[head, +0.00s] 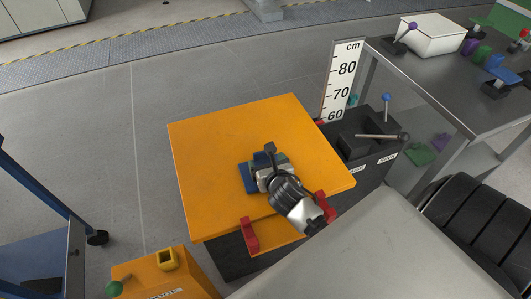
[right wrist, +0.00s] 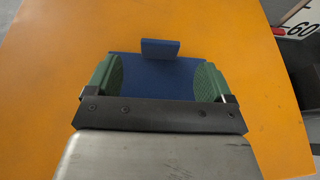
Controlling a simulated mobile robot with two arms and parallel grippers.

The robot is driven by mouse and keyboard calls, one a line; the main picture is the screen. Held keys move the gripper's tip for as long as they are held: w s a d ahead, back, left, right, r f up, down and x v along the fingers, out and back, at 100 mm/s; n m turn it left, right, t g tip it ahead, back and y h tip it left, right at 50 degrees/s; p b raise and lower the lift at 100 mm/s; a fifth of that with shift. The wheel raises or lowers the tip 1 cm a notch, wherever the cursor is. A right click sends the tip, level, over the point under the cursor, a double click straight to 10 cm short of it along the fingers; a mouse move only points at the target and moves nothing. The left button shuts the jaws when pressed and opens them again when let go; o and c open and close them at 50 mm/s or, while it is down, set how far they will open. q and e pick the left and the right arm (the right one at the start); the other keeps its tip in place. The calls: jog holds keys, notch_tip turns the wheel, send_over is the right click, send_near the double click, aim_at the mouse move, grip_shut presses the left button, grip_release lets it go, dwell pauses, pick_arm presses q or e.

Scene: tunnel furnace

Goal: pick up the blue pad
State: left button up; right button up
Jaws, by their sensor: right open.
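The blue pad (head: 247,178) lies on the orange board (head: 215,140), partly hidden under my right gripper (head: 266,163) in the head view. In the right wrist view the blue pad (right wrist: 150,78) is a flat blue plate with a small raised blue tab (right wrist: 160,48) near its far edge. My right gripper (right wrist: 155,80) is open, its green-lined fingers spread left and right over the pad. The tab stands beyond the fingertips, roughly centred between them. Contact between fingers and pad cannot be told. My left gripper is not in view.
Red clamps (head: 249,236) sit at the board's front edge. A height scale (head: 341,80) and a black box with levers (head: 368,147) stand to the right. A blue cart (head: 38,240) is at left and an orange box (head: 165,280) in front. The board's left part is clear.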

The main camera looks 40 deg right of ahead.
aim_at(261, 153)
jog(key=b+x, duration=0.1)
jog(key=x, duration=0.3)
jog(key=shift+w, duration=0.3)
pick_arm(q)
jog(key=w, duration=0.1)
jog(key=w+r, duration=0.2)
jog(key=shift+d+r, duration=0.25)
pick_arm(e)
jog(key=shift+c, duration=0.2)
jog(key=c, duration=0.9)
jog(key=shift+c, duration=0.4)
jog(key=shift+r, duration=0.15)
